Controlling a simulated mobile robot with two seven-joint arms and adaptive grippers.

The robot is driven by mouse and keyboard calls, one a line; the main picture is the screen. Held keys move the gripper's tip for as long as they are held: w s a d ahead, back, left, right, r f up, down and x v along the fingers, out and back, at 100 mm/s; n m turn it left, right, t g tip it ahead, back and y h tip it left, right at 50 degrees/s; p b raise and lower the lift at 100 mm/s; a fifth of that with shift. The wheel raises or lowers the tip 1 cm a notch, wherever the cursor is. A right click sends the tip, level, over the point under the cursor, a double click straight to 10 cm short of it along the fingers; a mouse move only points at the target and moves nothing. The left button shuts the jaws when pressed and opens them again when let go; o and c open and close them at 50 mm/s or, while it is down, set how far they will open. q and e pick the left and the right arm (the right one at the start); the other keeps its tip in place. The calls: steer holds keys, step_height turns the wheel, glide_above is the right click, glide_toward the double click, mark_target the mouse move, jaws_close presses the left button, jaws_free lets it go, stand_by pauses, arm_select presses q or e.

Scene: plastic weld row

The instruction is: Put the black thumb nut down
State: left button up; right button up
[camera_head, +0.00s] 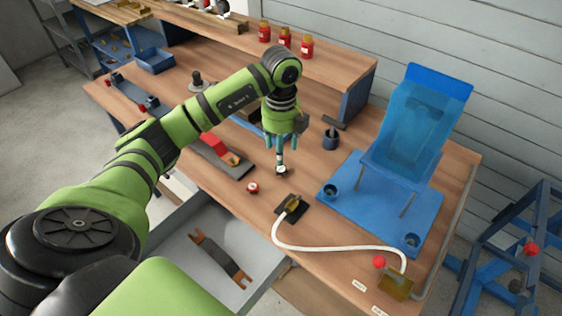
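My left gripper (281,160) points down over the middle of the bench, its fingertips close together. A small dark piece with a pale patch, which looks like the black thumb nut (281,171), sits at the fingertips. The tips seem shut on it. It is low over the wooden top; I cannot tell whether it touches the wood. The blue fixture (365,207) is to the right, with a dark round knob in a blue seat at its left corner (330,190) and another at its front corner (412,241). My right gripper is not in view.
A tilted clear blue panel (415,120) stands on the fixture. A white hose (335,249) curves from a black pad (291,207) to a brass block (396,284). A red-and-white button (252,188) is left of the gripper. An open drawer (205,225) holds a strap-like part.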

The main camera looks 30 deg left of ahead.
arm_select(q)
step_height(320, 180, up, 5)
steer(key=shift+f, duration=0.1)
steer(key=shift+s+d+f, duration=0.1)
stand_by(0.6)
